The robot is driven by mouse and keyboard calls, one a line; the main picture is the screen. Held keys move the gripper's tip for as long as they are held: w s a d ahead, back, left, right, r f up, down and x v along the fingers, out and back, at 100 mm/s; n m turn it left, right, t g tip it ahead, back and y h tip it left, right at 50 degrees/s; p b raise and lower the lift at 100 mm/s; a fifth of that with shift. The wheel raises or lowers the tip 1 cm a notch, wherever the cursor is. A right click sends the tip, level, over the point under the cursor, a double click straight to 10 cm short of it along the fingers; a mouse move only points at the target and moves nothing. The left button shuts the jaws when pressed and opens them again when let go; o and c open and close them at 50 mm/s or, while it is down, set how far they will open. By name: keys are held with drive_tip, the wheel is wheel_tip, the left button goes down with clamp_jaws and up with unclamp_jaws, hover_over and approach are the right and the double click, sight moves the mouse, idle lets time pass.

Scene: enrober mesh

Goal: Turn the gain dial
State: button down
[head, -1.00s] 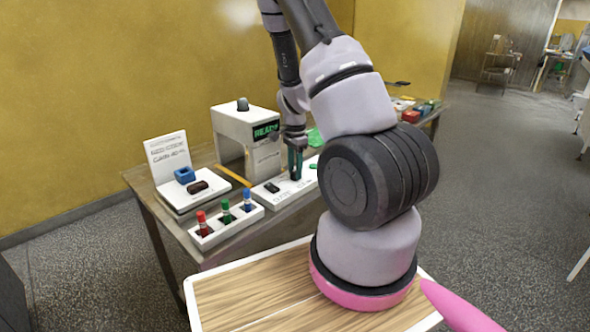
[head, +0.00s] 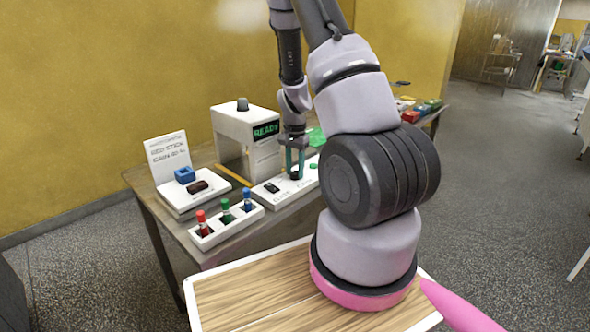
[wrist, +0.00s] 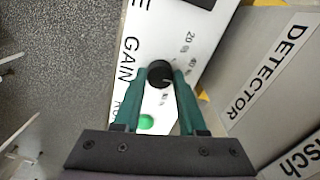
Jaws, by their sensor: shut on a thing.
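The gain dial (wrist: 159,73) is a round black knob on a white panel (wrist: 176,30) lettered GAIN, with a printed number scale beside it. My gripper (wrist: 162,78) points down at the panel with its two green fingers on either side of the dial, shut on it. In the head view my gripper (head: 294,165) stands over the panel, and the dial (head: 295,176) shows dark between the fingertips. A green button (wrist: 146,121) is close to the dial on the same panel.
A white detector arch (head: 228,120) with a READY display stands behind the panel. A black switch (head: 271,187) is left of the dial. A rack (head: 228,236) of red, green and blue sticks and a sign card (head: 167,155) stand to the left.

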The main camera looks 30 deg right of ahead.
sight(295, 172)
drive_tip(key=shift+n, duration=1.5)
drive_tip(key=shift+c, duration=2.3)
unclamp_jaws()
drive_tip(key=shift+r, duration=0.1)
wheel_tip(295, 172, up, 11)
